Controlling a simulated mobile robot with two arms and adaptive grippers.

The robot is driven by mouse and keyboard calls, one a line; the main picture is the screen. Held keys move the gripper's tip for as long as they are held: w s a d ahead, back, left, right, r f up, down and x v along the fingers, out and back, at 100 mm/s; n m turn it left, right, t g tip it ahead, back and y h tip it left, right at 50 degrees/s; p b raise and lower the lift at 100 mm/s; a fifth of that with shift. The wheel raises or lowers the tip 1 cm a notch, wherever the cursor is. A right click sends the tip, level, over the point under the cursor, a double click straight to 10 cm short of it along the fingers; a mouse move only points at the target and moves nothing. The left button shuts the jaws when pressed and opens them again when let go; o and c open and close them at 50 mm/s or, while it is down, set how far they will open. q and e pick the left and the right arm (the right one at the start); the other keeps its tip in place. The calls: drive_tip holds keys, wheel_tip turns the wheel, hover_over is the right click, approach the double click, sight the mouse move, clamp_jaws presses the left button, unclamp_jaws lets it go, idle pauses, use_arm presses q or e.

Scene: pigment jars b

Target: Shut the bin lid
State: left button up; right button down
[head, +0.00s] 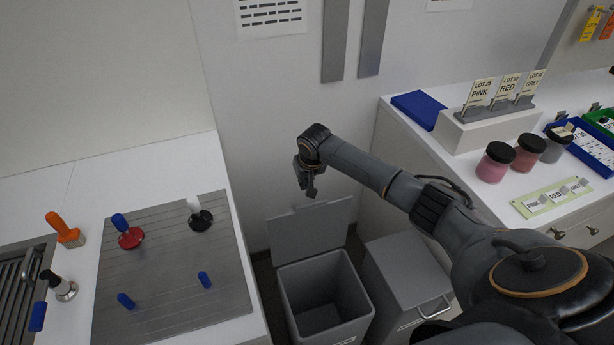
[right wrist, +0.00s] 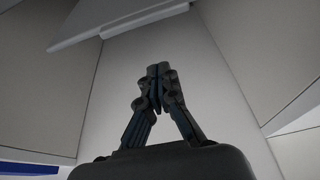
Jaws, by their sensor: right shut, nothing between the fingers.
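The grey bin (head: 363,308) stands on the floor between the counters, and its inside looks empty. Its lid (head: 310,228) is open, raised up behind the opening and leaning towards the wall. My right gripper (head: 311,192) is shut and empty and points down; in the picture it shows just above the lid's upper edge. I cannot tell how far it is from the lid, and no contact shows. In the right wrist view the shut fingers (right wrist: 158,72) have nothing between them. My left gripper is not in view.
A second grey bin with a shut lid (head: 408,268) and a handle stands to the right. The right counter holds pigment jars (head: 495,162), a card stand and blue trays. The left counter holds a grey board (head: 165,270) with stamp-like tools. My right arm crosses above the right bin.

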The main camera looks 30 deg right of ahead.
drive_tip(key=s+f+p, duration=0.2)
drive_tip(key=s+f, duration=0.1)
drive_tip(key=shift+a+p, duration=0.3)
drive_tip(key=shift+a, duration=0.05)
drive_tip(key=shift+w, duration=0.1)
idle(0.3)
